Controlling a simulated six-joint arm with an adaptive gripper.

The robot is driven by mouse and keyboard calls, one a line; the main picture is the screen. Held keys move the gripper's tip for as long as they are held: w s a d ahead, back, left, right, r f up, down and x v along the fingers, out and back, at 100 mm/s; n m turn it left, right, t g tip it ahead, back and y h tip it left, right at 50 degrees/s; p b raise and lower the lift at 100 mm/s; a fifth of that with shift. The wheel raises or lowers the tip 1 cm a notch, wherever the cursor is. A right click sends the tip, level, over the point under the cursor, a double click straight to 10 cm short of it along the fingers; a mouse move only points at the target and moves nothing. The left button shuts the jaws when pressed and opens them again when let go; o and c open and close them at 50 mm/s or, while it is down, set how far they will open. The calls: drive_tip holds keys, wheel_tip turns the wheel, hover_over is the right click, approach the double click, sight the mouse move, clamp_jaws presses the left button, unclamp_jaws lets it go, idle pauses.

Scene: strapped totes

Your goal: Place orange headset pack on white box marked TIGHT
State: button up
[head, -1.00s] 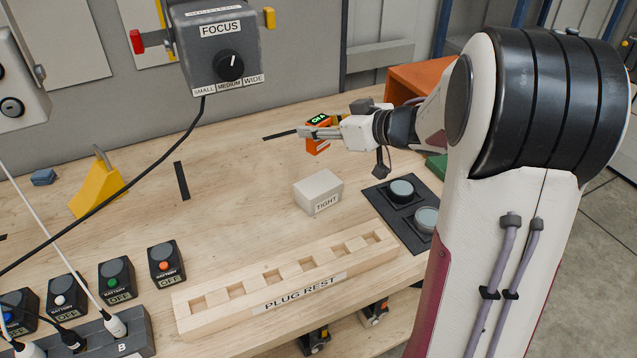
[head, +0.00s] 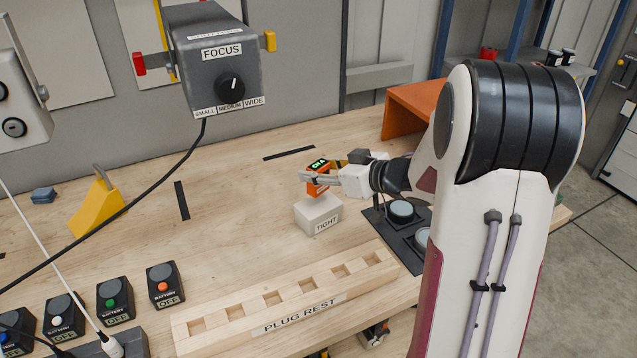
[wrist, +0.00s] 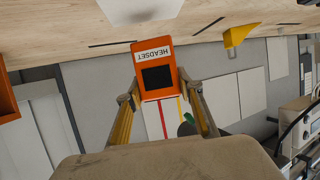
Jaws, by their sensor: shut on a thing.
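The orange headset pack (head: 313,189) is held in my gripper (head: 308,178), above the white box marked TIGHT (head: 318,216) in the head view. Its dark top face shows green characters. In the wrist view the pack (wrist: 157,76) has a HEADSET label and a dark square, and sits between the two fingers of my gripper (wrist: 158,92). Part of the white box (wrist: 140,10) shows at the top edge there, with a strip of table visible between box and pack. The fingers hide part of the pack in the head view.
A dark panel with round buttons (head: 401,211) lies right of the box. The wooden PLUG REST rack (head: 290,303) is in front. An orange open-sided stand (head: 412,105) is behind my arm. A yellow wedge (head: 97,207) stands left. The table left of the box is clear.

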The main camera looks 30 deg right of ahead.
sight(321, 193)
drive_tip(key=shift+f, duration=1.85)
drive_tip(key=shift+f, duration=0.15)
drive_tip(key=o, duration=1.2)
drive_tip(key=shift+s+d+r, duration=0.2)
drive_tip(key=shift+s+r, duration=0.15)
drive_tip(key=shift+s, duration=0.05)
drive_tip(key=v, duration=1.1)
drive_tip(key=shift+w, duration=0.1)
